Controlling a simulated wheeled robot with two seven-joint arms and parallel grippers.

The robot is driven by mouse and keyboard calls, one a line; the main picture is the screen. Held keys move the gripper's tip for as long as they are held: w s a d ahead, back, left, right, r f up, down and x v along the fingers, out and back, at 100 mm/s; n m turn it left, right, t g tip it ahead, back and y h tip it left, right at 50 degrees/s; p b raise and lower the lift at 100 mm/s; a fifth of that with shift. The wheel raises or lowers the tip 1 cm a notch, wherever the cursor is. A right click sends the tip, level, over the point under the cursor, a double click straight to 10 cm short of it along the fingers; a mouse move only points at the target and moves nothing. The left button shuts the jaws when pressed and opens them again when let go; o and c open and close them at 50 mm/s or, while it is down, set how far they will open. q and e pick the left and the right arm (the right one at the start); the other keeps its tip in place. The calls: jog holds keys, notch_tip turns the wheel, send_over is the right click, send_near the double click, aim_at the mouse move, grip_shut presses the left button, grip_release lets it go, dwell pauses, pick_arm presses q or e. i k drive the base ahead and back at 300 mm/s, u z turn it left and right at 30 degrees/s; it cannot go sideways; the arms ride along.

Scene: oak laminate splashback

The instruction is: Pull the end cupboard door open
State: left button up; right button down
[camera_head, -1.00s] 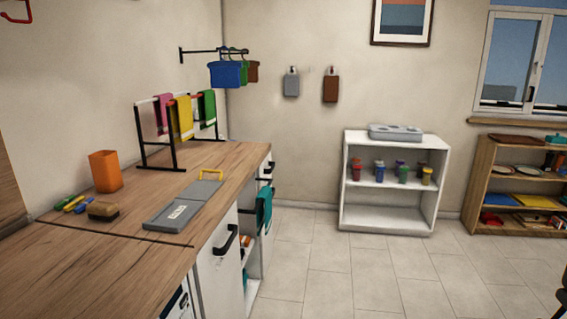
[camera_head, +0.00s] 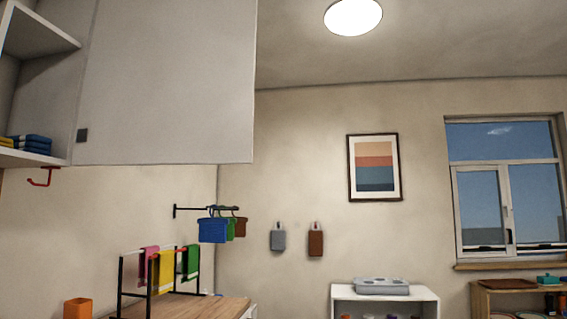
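A pale grey wall cupboard door (camera_head: 170,85) fills the upper left of the head view. A small dark square pull (camera_head: 82,135) sits near its lower left corner. The door looks flush with the cupboard, with no gap that I can make out. Its top runs out of the picture. Neither of my grippers shows in this view.
An open cupboard shelf (camera_head: 38,32) with blue and yellow folded items (camera_head: 30,143) adjoins the door on the left. A red hook (camera_head: 42,180) hangs below. A towel rack (camera_head: 160,270) stands on the wooden worktop (camera_head: 190,307). A wall rail holds small bins (camera_head: 212,230).

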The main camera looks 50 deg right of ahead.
aim_at(167, 83)
jog(key=u, duration=0.2)
jog(key=k, duration=0.5)
jog(key=z, duration=1.45)
jog(key=i, duration=1.8)
jog(key=u, duration=1.1)
